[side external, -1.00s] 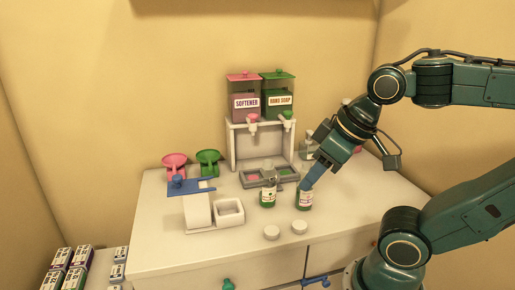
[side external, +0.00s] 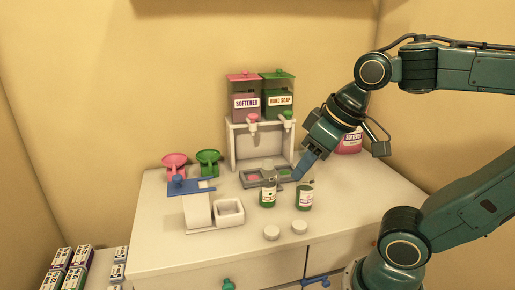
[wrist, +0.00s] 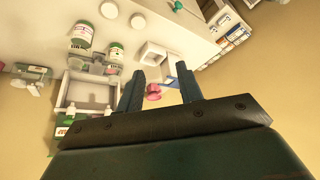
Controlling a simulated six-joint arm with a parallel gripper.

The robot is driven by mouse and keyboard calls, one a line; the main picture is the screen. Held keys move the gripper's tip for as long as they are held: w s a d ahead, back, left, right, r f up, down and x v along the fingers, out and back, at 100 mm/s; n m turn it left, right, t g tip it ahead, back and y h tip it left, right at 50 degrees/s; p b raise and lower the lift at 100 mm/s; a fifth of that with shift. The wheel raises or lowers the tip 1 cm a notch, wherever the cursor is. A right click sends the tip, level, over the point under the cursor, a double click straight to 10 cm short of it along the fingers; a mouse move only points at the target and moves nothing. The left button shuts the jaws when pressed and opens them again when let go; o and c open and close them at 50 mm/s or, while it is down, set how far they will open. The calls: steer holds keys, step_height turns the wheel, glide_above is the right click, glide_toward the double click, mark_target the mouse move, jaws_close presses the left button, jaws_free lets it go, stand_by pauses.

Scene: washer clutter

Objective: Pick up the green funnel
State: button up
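The green funnel (side external: 208,160) stands at the back left of the white counter in the side view, beside a pink funnel (side external: 175,163). My gripper (side external: 298,175) is well to the right of it, above the counter just behind the right green bottle. In the wrist view my gripper (wrist: 160,70) has its two blue fingers apart with nothing held between them. The pink funnel (wrist: 153,92) shows beyond the gap between them. I cannot make out the green funnel in the wrist view.
Two green labelled bottles (side external: 268,197) (side external: 304,198) stand on the counter, with two white caps (side external: 272,232) (side external: 299,227) in front. The dispenser stand (side external: 235,150) holds softener and hand soap tanks. A blue-topped press (side external: 192,187) and white box (side external: 229,211) stand in front of the funnels.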

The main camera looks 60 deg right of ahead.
steer(key=w+d+r+m+g, duration=0.1)
steer(key=w+r, duration=0.2)
steer(key=w, duration=0.3)
steer(key=w+d+r+m, duration=0.1)
steer(key=w+d+r, duration=0.15)
steer(key=w, duration=0.45)
steer(key=m+g, duration=0.4)
steer(key=m, duration=0.3)
glide_above(209, 161)
step_height(209, 161, down, 15)
steer(key=shift+s+f, duration=0.1)
steer(key=shift+f, duration=0.1)
steer(key=shift+f, duration=4.15)
steer(key=shift+f, duration=2.6)
